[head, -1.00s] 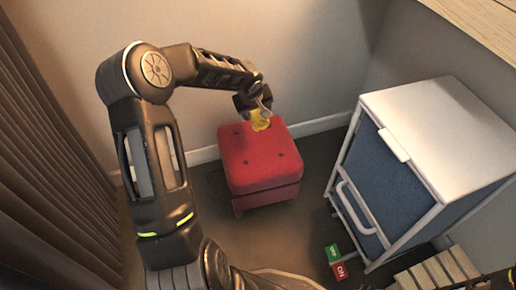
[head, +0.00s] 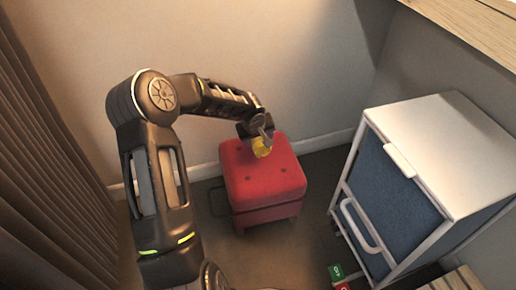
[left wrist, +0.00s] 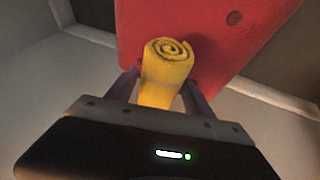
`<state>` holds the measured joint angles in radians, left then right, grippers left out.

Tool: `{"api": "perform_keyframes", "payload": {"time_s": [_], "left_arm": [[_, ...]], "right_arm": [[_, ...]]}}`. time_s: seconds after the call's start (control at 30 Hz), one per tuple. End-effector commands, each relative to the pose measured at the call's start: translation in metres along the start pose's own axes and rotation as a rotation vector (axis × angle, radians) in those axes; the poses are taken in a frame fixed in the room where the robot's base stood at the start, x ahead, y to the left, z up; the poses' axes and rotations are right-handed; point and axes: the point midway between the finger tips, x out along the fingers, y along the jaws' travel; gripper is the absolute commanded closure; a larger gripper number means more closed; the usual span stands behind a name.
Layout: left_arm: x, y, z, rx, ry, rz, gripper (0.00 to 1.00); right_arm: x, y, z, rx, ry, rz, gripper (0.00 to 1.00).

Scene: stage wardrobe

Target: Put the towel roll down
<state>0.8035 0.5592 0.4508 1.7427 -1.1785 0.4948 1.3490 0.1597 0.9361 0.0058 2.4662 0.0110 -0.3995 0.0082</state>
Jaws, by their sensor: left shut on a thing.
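The yellow towel roll (head: 262,148) is in my left gripper (head: 262,138), at the back edge of the red stool's top. In the left wrist view the towel roll (left wrist: 167,65) shows its spiral end between the two fingers of the gripper (left wrist: 158,88), which are shut on it. The red tufted stool (head: 262,181) stands on the floor near the wall, and its red top (left wrist: 215,28) lies just beyond the roll in the wrist view. I cannot tell whether the roll touches the stool. My right gripper is not in view.
A white-framed cabinet with a blue front (head: 398,195) and a white handle (head: 358,226) stands to the right. A brown curtain (head: 45,170) hangs at the left. Small green and red blocks (head: 337,273) lie low at the right. The stool top is otherwise bare.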

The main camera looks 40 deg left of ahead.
Motion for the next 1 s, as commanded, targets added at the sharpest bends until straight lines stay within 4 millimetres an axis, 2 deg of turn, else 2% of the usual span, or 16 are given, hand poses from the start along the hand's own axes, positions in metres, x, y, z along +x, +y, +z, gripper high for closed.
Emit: {"api": "perform_keyframes", "payload": {"time_s": [0.1, 0.23, 0.53, 0.73, 0.77, 1.0], "left_arm": [[0.022, -0.006, 0.010, 0.000, -0.003, -0.001, 0.80], [0.037, -0.010, 0.016, -0.001, -0.002, 0.000, 0.80], [0.039, -0.010, 0.016, 0.000, 0.000, 0.000, 0.80], [0.044, -0.012, 0.018, 0.000, 0.000, 0.000, 0.80], [0.043, -0.011, 0.018, -0.001, 0.000, 0.000, 0.37], [0.042, -0.011, 0.018, 0.000, -0.001, 0.000, 0.18]], "right_arm": [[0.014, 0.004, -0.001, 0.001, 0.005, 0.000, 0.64], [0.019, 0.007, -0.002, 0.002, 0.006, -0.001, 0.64], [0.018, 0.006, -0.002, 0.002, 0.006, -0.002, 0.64], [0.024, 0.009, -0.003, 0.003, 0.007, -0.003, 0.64], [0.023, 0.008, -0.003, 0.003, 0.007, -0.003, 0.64], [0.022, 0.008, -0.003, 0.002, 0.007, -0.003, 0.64]]}}
